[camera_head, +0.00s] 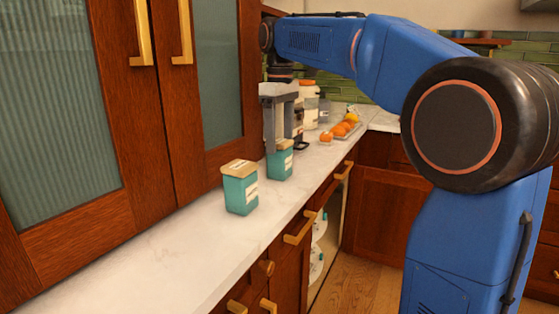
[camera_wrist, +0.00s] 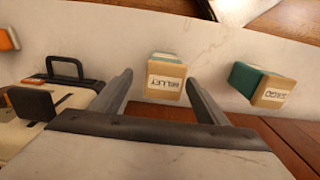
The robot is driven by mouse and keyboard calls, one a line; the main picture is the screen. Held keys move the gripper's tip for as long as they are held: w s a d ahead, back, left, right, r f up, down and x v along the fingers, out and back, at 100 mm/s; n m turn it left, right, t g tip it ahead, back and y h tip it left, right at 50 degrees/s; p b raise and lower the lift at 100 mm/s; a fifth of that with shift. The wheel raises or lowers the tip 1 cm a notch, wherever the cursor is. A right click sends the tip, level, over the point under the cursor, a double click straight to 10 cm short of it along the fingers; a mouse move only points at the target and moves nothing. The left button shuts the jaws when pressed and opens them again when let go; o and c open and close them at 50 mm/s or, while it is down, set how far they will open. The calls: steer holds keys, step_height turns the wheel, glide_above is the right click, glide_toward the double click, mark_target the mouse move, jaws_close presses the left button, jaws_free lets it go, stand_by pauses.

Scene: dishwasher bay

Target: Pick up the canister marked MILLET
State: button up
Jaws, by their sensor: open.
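The canister marked MILLET (camera_wrist: 167,78) is teal with a tan lid and a white label, and stands on the pale counter. In the wrist view it shows between the fingertips of my gripper (camera_wrist: 159,77), which is open and empty. In the head view the grey gripper (camera_head: 279,146) is above and in front of this teal canister (camera_head: 281,165), hiding part of its top. I cannot tell whether the fingers touch it. A second, similar canister (camera_head: 240,188) stands nearer on the counter, and shows at the right in the wrist view (camera_wrist: 262,84); its label is hard to read.
Cabinets with glass doors (camera_head: 222,80) rise along the counter's left side. A dark-handled appliance (camera_wrist: 70,80) stands beside the MILLET canister. A tray of orange fruit (camera_head: 343,128) and a white jar (camera_head: 309,105) are farther back. The near counter (camera_head: 150,255) is clear.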

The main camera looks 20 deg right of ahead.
mark_target(280, 156)
steer(key=shift+s+a+f, duration=0.1)
steer(key=shift+s+f, duration=0.1)
steer(key=shift+f, duration=1.2)
steer(key=shift+s+a+f, duration=0.1)
steer(key=shift+s+f, duration=0.05)
steer(key=shift+f, duration=1.2)
steer(key=shift+c, duration=0.3)
steer(key=c, duration=1.2)
steer(key=shift+c, duration=0.2)
steer(key=shift+r, duration=0.2)
